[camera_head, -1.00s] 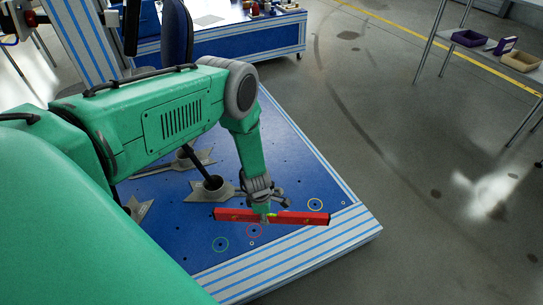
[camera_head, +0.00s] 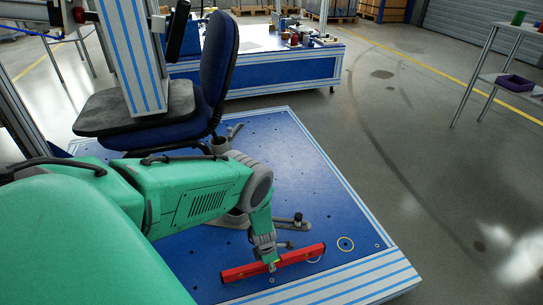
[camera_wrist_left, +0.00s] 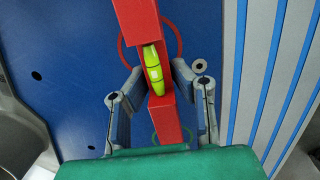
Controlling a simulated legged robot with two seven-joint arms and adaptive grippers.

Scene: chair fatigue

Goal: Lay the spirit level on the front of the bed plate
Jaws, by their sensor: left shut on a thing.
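The spirit level is a red bar (camera_head: 295,257) with a yellow-green vial, which shows in the left wrist view (camera_wrist_left: 153,70). My left gripper (camera_head: 268,260) is shut on its middle, from above. The level is over the front part of the blue bed plate (camera_head: 325,205), close behind the striped front edge. I cannot tell whether it touches the plate. In the wrist view, a red ring (camera_wrist_left: 122,50) and a green ring (camera_wrist_left: 186,134) on the plate are partly covered by the level. My right gripper is not in view.
Behind are a blue workbench (camera_head: 270,75) and open floor to the right.

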